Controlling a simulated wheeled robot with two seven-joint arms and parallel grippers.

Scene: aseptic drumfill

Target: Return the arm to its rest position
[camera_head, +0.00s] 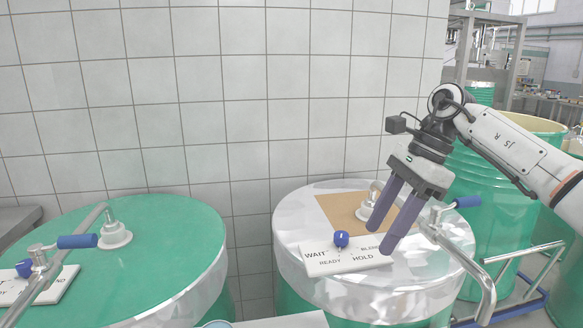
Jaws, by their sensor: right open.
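My right arm comes in from the right. Its gripper (387,236) has two purple-grey fingers that stand apart with nothing between them. The fingers point down over the right drum (300,228), near a white sign plate (318,267) marked WAIT, READY, BLEND and HOLD. A blue knob (341,239) stands on the plate, left of the fingertips and apart from them. The fingers hide part of the plate and part of a brown sheet (335,205) on the lid. My left gripper is not in view.
A green-lidded drum (160,265) stands at left with a blue-handled bent pipe (78,241) and another plate (62,287). A metal pipe (480,268) with a blue handle (467,202) crosses the right drum's edge. Green drums (480,190) stand behind my arm. A tiled wall (220,100) closes the back.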

